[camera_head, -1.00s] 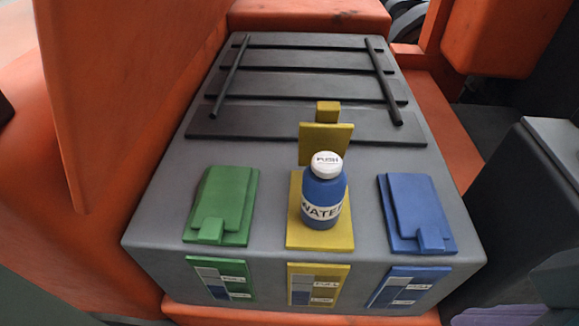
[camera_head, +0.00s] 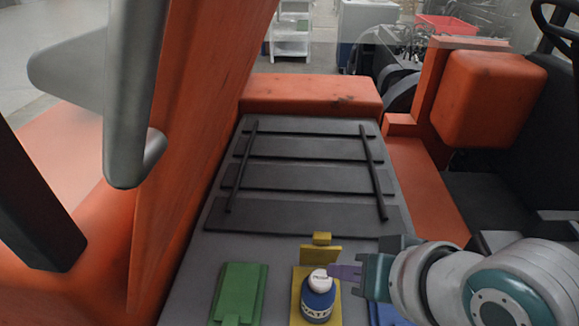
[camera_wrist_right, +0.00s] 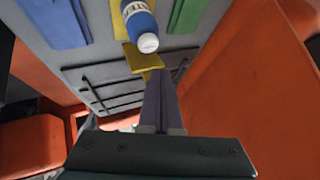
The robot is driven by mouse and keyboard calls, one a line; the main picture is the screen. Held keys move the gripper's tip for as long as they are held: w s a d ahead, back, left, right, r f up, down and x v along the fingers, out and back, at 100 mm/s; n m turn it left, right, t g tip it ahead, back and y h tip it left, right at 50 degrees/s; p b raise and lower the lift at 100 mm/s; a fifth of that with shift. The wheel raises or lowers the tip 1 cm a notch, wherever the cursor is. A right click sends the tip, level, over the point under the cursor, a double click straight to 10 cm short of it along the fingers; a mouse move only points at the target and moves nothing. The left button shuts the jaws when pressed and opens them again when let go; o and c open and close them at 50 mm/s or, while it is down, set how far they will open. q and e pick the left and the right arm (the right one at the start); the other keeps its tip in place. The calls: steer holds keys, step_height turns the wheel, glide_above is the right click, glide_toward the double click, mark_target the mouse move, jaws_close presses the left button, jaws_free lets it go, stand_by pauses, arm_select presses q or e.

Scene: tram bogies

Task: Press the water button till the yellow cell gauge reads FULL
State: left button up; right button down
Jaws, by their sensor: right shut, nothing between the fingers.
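A blue water bottle (camera_head: 318,300) with a white cap (camera_head: 320,281) stands upright on the yellow cell (camera_head: 297,306), in front of its raised yellow lid (camera_head: 320,255). The cap carries a label too small to read now. My right gripper (camera_head: 335,272) is shut and empty, with its purple fingertips just right of the cap; I cannot tell whether they touch. In the right wrist view the shut fingers (camera_wrist_right: 160,78) point toward the bottle (camera_wrist_right: 139,22), a little apart from it in the picture. The yellow gauge is below the head view's edge. My left gripper is not in view.
A green closed cell (camera_head: 238,292) lies left of the bottle. A blue cell (camera_head: 388,313) is partly hidden under my right arm. Black slats and rods (camera_head: 307,180) cover the box's far part. An orange panel (camera_head: 195,150) rises along the left.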

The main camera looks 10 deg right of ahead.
arm_select(q)
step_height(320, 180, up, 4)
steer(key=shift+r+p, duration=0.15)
steer(key=shift+p, duration=1.05)
arm_select(e)
steer(key=shift+m+t, duration=0.5)
steer(key=shift+m, duration=0.4)
steer(key=w+r, duration=0.1)
steer(key=w, duration=0.1)
steer(key=w+a+r, duration=0.1)
steer(key=r, duration=0.1)
steer(key=shift+w+r, duration=0.3)
steer(key=shift+w, duration=0.05)
steer(key=shift+f, duration=0.15)
steer(key=b, duration=0.8)
glide_above(324, 285)
step_height(324, 285, down, 7)
steer(key=shift+f, duration=0.15)
arm_select(q)
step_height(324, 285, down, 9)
steer(key=shift+b, duration=0.35)
arm_select(e)
steer(key=shift+f, duration=0.65)
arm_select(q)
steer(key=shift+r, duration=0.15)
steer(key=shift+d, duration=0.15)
